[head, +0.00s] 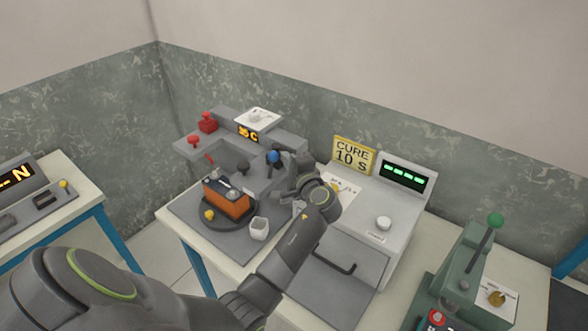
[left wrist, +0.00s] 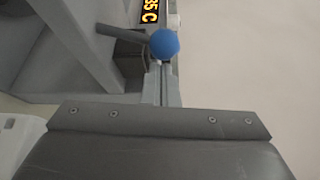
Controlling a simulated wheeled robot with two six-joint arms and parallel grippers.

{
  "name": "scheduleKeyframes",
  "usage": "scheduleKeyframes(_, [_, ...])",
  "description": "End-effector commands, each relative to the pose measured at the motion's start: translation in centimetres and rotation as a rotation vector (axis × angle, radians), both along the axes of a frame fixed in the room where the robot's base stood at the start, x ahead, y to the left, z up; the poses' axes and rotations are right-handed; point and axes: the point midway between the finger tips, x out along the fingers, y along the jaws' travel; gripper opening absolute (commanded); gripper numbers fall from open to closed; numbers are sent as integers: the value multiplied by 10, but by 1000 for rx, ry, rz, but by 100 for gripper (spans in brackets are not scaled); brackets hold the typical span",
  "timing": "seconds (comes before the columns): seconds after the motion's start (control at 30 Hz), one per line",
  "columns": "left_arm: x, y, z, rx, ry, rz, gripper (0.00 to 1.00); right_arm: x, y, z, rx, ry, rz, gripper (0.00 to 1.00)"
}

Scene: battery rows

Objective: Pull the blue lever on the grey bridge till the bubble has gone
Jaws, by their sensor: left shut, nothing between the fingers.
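The blue lever knob (head: 273,157) stands on the right part of the grey bridge (head: 240,152), above an orange battery (head: 226,206). In the left wrist view the blue ball (left wrist: 164,43) sits right at the tips of my left gripper (left wrist: 161,72), with a dark rod running left from it. My left gripper's fingers are together and empty. Whether the fingers touch the ball I cannot tell. No bubble can be made out. My right gripper is not in view.
The bridge carries an orange display (head: 248,134) and red knobs (head: 207,122). A grey cure box (head: 350,258) stands right, a green lever press (head: 470,265) farther right.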

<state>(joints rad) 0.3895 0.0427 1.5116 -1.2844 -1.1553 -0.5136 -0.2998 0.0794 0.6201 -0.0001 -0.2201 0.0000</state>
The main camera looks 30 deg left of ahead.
Motion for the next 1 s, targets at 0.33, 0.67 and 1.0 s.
scheduleKeyframes(0.33, [5,8,-1,-1,0,0,0,0,-2,-2,-2,0,1,36])
scheduleKeyframes(0.67, [4,8,-2,-3,-19,0,0,0,-2,-7,-2,0,1,36])
scheduleKeyframes(1.0, [1,9,1,-7,-74,0,0,0,-2,-18,-2,0,1,36])
